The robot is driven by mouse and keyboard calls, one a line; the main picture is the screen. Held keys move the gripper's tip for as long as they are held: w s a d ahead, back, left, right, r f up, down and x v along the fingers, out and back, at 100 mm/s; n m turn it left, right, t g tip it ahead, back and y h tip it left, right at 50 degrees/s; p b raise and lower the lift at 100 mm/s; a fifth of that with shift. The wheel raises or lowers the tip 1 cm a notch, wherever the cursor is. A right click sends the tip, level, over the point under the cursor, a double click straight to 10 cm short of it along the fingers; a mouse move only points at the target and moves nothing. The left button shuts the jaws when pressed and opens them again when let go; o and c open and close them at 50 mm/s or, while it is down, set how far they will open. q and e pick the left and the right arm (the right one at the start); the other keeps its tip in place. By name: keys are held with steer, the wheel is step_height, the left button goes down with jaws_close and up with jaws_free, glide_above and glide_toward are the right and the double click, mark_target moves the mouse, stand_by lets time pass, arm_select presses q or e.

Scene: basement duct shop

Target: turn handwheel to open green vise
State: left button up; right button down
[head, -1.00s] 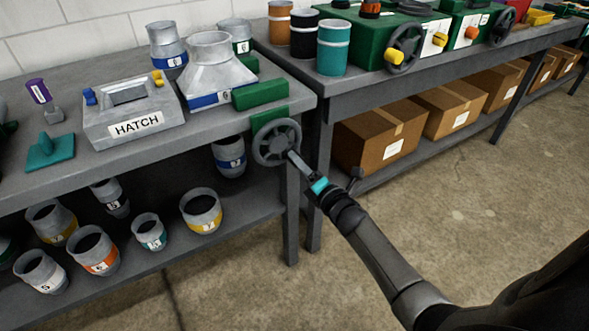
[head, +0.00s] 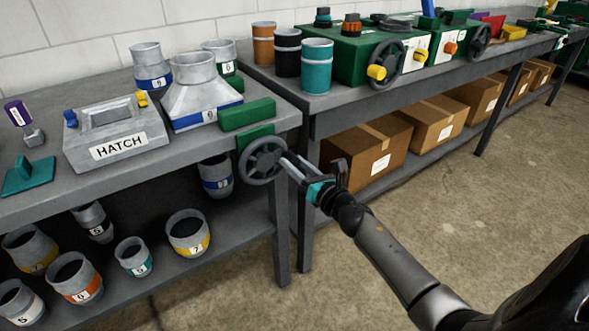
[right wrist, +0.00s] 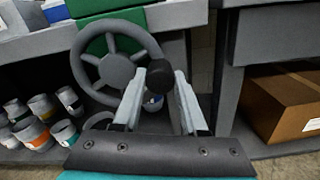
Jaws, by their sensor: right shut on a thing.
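The green vise has a green jaw block (head: 248,114) on the table corner and a green body part (head: 255,137) at the edge below it. Its grey spoked handwheel (head: 263,161) faces outward on the table's front side. It also shows in the right wrist view (right wrist: 112,58). My right gripper (head: 288,160) reaches in from the lower right, with its fingertips at the wheel's right rim. In the right wrist view, its fingers are around a dark round knob (right wrist: 156,75) at the wheel's right side and shut on it. My left gripper is out of view.
A grey funnel-shaped duct (head: 190,100) and the HATCH box (head: 115,140) stand left of the vise. A second bench (head: 330,98) with cans and a green wheeled machine (head: 350,62) is close on the right. Cardboard boxes (head: 365,150) sit beneath it. The floor in front is clear.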

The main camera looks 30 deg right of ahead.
steer(key=shift+d+r+n, duration=0.1)
steer(key=shift+r+n, duration=0.2)
steer(key=shift+n, duration=0.2)
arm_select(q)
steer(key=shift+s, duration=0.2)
arm_select(e)
steer(key=shift+r, duration=0.1)
steer(key=shift+c, duration=2.2)
jaws_free()
steer(key=shift+s, duration=0.55)
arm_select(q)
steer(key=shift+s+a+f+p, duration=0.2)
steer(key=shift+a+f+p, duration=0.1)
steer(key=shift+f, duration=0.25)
arm_select(e)
steer(key=s, duration=1.4)
steer(key=shift+d, duration=0.2)
